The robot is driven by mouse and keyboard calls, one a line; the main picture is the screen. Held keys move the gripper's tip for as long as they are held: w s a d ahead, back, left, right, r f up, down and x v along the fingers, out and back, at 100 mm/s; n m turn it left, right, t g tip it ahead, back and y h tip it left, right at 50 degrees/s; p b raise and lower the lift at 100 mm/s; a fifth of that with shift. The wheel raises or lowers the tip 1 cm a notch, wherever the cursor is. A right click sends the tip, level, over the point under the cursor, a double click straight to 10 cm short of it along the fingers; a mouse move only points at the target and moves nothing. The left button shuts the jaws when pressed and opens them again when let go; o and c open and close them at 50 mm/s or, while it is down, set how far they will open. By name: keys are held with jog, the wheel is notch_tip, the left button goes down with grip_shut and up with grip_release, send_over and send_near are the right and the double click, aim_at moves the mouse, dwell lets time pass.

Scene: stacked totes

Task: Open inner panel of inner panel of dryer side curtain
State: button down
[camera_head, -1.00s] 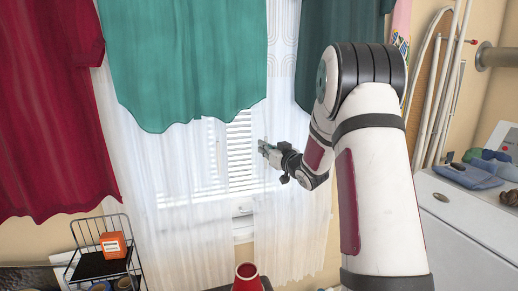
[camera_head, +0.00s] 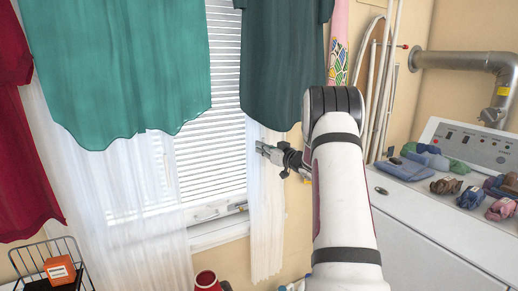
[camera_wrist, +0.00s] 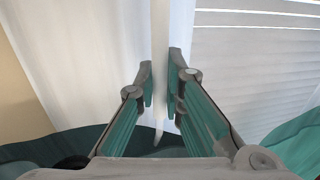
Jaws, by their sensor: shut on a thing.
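The dryer-side curtain is a sheer white panel (camera_head: 266,215) at the right of the window, bunched narrow and hanging below my gripper. My gripper (camera_head: 262,149) is at its upper part, below the dark green garment. In the wrist view, the jaws of my gripper (camera_wrist: 161,88) are shut on the curtain's edge. The curtain (camera_wrist: 85,60) spreads to the left of the fingers there. The window blind (camera_head: 212,120) is bare between the two white panels; it also shows at the right of the wrist view (camera_wrist: 255,75).
The other white curtain (camera_head: 120,205) hangs at the left. Green (camera_head: 115,65), dark green (camera_head: 282,60) and red garments (camera_head: 20,170) hang in front. The dryer (camera_head: 430,225), with small clothes on top, stands right. A red container (camera_head: 207,281) is below the window.

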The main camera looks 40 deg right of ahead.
jog(key=c, duration=1.7)
grip_release()
jog(key=shift+o, duration=0.2)
jog(key=s+a, duration=0.1)
jog(key=s, duration=1.1)
